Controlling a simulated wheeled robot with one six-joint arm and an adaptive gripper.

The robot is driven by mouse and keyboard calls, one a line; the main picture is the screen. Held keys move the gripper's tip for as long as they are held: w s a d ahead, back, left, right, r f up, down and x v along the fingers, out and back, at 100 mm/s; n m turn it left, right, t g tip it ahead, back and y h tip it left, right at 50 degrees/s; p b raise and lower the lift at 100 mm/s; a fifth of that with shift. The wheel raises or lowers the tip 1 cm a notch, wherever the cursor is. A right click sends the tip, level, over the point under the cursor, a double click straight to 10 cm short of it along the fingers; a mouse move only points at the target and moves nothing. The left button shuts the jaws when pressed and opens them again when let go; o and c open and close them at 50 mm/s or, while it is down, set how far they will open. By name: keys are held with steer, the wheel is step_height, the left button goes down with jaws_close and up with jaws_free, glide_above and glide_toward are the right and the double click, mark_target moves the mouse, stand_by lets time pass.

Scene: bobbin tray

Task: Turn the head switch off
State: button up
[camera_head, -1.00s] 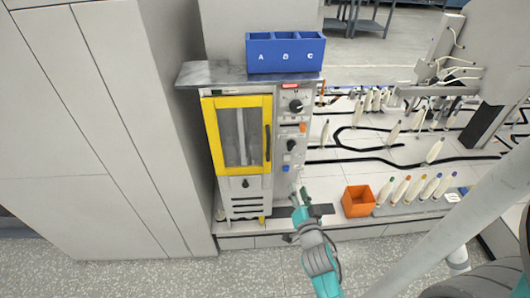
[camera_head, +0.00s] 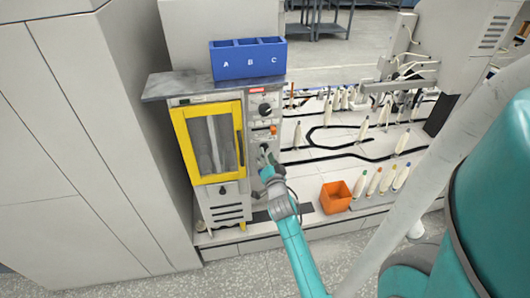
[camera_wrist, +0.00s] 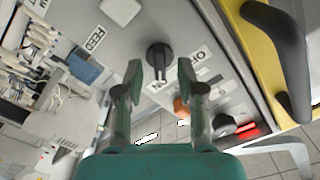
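A black rotary switch (camera_wrist: 160,56) on the grey control panel (camera_head: 259,182) sits between the fingertips in the wrist view. Its bar points down in that picture, and printed labels lie beside it, one reading ON. In the head view this switch (camera_head: 264,147) is the lower knob. My gripper (camera_wrist: 161,68) is open, one finger on each side of the switch, with gaps showing; contact cannot be told. In the head view my gripper (camera_head: 267,164) is in front of the panel, just below the switch. No label naming the head switch is readable.
A second black knob (camera_wrist: 225,124), a red light (camera_wrist: 247,128) and an orange control (camera_wrist: 181,106) are nearby. The yellow-framed door (camera_head: 208,145) adjoins the panel. An orange bin (camera_head: 335,198) stands at right.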

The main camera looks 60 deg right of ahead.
steer(key=shift+x, duration=1.25)
jaws_close()
steer(key=shift+n, duration=0.5)
steer(key=shift+s+n, duration=0.1)
steer(key=shift+n, duration=7.3)
